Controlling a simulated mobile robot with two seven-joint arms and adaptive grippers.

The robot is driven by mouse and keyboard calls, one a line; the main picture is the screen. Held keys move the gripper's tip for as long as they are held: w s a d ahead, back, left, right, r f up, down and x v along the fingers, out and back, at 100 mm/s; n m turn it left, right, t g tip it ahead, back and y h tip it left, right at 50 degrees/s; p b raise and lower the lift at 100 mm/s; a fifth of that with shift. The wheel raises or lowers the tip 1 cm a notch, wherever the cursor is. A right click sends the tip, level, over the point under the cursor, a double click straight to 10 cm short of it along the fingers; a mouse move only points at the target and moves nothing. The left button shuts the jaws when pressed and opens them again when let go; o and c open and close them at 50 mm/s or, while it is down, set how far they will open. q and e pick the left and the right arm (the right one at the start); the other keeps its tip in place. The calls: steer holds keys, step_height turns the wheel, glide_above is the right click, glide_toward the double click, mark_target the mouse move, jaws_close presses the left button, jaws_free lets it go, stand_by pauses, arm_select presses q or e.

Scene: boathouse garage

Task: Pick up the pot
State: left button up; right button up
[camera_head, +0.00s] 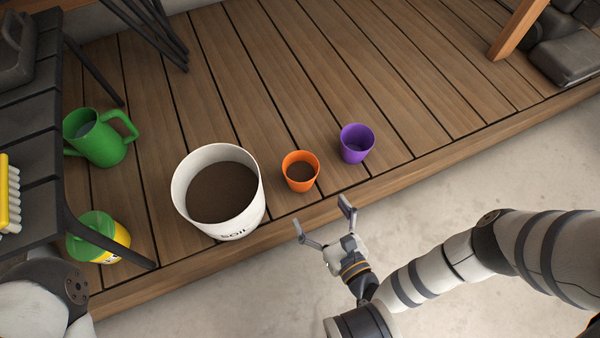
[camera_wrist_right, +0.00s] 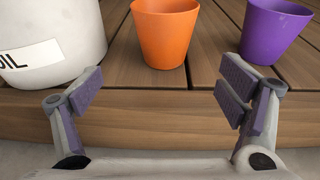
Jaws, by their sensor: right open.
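An orange pot (camera_head: 300,184) with dark soil inside stands upright on the wooden deck, near its front edge. A purple pot (camera_head: 356,156) stands to its right and looks empty. My right gripper (camera_head: 322,216) is open and empty, just in front of the deck edge and short of the orange pot. In the right wrist view the orange pot (camera_wrist_right: 166,36) stands ahead, between the spread fingers (camera_wrist_right: 158,92), not touched. The purple pot (camera_wrist_right: 270,30) is ahead of the right finger. My left gripper is not in view; only part of my left arm shows at the lower left.
A large white soil bucket (camera_head: 222,228) stands left of the orange pot, and shows in the right wrist view (camera_wrist_right: 70,50). The deck behind the pots is clear.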

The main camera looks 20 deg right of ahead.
mark_target(296, 166)
steer(key=b+x, duration=0.1)
steer(key=x, duration=0.2)
steer(key=b+x, duration=0.2)
steer(key=x, duration=0.2)
steer(key=b+x, duration=0.1)
steer(key=x, duration=0.3)
steer(key=shift+w+d+b, duration=0.3)
steer(key=shift+d+b, duration=0.1)
steer(key=shift+w+r, duration=0.15)
steer(key=shift+w, duration=0.2)
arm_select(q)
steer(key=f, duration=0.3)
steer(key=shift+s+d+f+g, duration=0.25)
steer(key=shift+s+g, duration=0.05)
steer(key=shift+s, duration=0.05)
arm_select(e)
steer(key=c, duration=1.4)
